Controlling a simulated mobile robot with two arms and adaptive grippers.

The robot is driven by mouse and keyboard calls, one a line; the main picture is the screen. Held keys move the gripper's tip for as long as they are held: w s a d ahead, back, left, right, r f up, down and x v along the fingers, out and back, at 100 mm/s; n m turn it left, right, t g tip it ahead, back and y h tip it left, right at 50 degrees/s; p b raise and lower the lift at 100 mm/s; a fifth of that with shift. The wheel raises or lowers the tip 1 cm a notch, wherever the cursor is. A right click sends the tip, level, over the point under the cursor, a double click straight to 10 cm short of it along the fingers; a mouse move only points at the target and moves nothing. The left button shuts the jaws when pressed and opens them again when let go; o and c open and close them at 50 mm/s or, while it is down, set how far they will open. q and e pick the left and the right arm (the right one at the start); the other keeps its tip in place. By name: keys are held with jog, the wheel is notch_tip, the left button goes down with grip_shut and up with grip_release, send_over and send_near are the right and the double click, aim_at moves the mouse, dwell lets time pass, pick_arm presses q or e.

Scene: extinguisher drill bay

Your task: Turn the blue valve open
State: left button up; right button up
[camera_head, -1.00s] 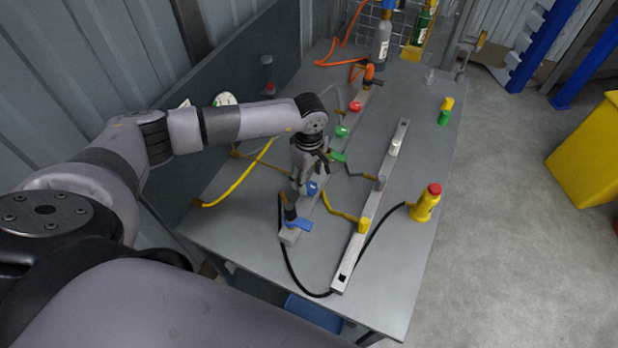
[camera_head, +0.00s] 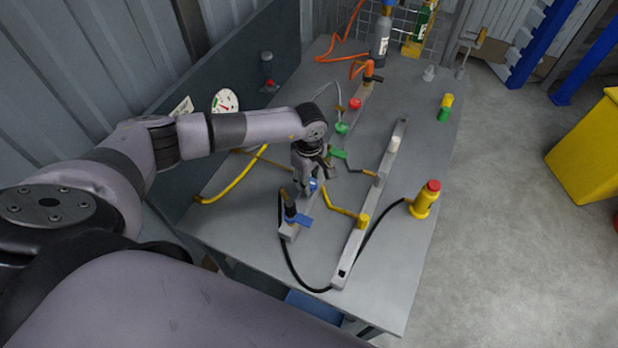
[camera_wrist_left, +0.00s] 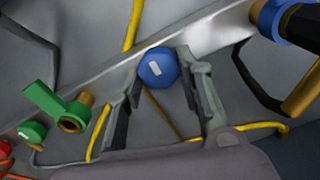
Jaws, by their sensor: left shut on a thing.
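The blue valve is a round blue knob with a pale mark on top. In the left wrist view the knob (camera_wrist_left: 157,70) sits between the fingertips of my left gripper (camera_wrist_left: 158,76), which is shut on it. In the head view the blue knob (camera_head: 313,185) shows only partly beside my left gripper (camera_head: 308,183), which points down over the grey manifold bar. My right gripper is not in view.
A green lever (camera_head: 337,153), green knob (camera_head: 341,128) and red knob (camera_head: 355,104) lie farther along the bar. A second bar (camera_head: 372,205) and a yellow bottle (camera_head: 425,199) stand right. A gauge (camera_head: 226,102) is behind my arm.

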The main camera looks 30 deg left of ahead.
pick_arm(q)
jog(key=c, duration=0.5)
jog(key=n+b, duration=0.2)
jog(key=n, duration=0.1)
jog(key=shift+f+n, duration=0.1)
jog(key=shift+n, duration=0.2)
jog(key=n+b, duration=0.2)
jog(key=n, duration=0.2)
jog(key=shift+s+b, duration=0.1)
jog(key=shift+b, duration=0.2)
jog(key=n+b, duration=0.2)
jog(key=n, duration=0.3)
jog(key=shift+n, duration=0.4)
jog(key=shift+s+d+n+b, duration=0.1)
jog(key=shift+n+b, duration=0.75)
jog(key=shift+n, duration=1.45)
